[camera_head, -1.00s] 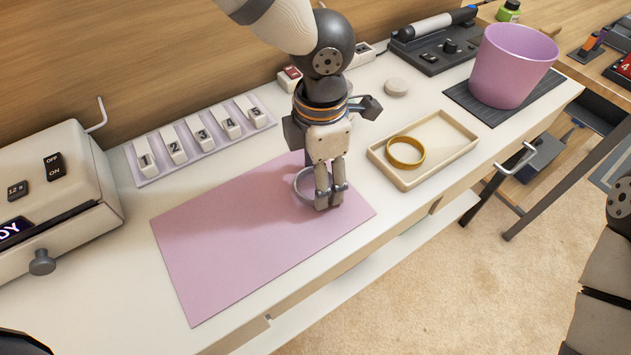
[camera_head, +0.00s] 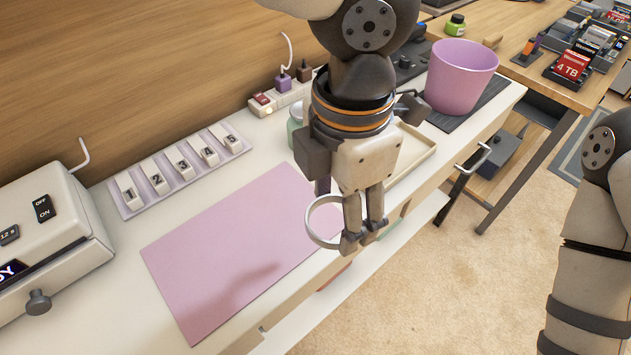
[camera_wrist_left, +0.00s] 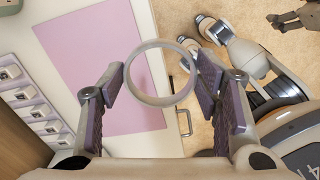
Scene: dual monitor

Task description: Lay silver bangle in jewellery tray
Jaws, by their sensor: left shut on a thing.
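My left gripper (camera_head: 362,240) is shut on the silver bangle (camera_head: 311,228) and holds it raised above the desk's front edge, to the right of the pink mat (camera_head: 225,255). The bangle also shows in the left wrist view (camera_wrist_left: 134,90), as a ring at the fingers. The beige jewellery tray (camera_head: 424,160) is behind and right of the gripper. Most of it is hidden by the gripper, and the gold bangle in it cannot be seen now.
A pink pot (camera_head: 462,78) stands on a dark mat beyond the tray. A numbered switch strip (camera_head: 180,168) and a power strip (camera_head: 280,98) lie along the wall. A cream device (camera_head: 45,255) stands at the left. A drawer handle (camera_head: 478,160) sticks out at the front.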

